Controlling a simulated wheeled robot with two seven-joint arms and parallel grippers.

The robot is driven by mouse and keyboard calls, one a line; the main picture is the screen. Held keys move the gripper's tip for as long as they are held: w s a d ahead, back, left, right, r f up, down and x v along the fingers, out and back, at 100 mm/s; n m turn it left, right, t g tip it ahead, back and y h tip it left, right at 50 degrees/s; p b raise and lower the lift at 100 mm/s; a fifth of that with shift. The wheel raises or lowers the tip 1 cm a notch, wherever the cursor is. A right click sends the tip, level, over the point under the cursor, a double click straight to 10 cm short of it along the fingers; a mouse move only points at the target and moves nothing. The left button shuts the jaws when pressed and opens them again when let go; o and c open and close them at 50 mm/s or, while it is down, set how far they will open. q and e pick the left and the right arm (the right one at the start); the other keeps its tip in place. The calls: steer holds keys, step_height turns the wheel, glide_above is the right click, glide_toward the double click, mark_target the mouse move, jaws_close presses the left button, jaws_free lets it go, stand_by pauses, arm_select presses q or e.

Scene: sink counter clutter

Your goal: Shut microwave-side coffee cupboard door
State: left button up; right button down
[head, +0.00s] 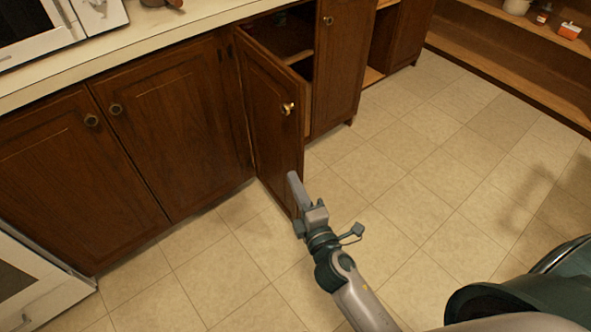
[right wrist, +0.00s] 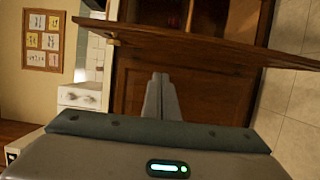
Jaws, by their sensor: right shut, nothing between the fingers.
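The open cupboard door (head: 270,115) is dark wood with a round brass knob (head: 287,109). It swings out from the cabinet front, and the shelved interior (head: 285,38) shows behind it. In the right wrist view the door (right wrist: 200,42) runs edge-on across the upper part. My right gripper (head: 293,180) is shut and empty, in front of the lower part of the door in the head view; I cannot tell whether it touches. Its closed fingers also show in the right wrist view (right wrist: 161,82). My left gripper is not in view.
A white microwave (head: 38,30) stands on the pale counter (head: 160,35) at upper left. Shut cupboard doors (head: 165,125) lie left of the open door. A white appliance (head: 35,280) is at lower left. Open shelves (head: 500,50) stand at upper right. The tiled floor (head: 420,170) is clear.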

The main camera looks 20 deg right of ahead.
mark_target(296, 150)
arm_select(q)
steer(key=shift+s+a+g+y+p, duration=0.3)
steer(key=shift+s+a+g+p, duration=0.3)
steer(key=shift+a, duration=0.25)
arm_select(e)
steer(key=w+d, duration=0.1)
steer(key=w, duration=0.2)
steer(key=w+d, duration=0.1)
steer(key=w, duration=0.3)
steer(key=w+d, duration=0.1)
steer(key=w, duration=0.2)
steer(key=shift+w+d, duration=0.3)
steer(key=shift+d, duration=0.05)
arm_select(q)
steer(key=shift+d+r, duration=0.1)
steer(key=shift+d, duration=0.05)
arm_select(e)
steer(key=shift+d, duration=0.1)
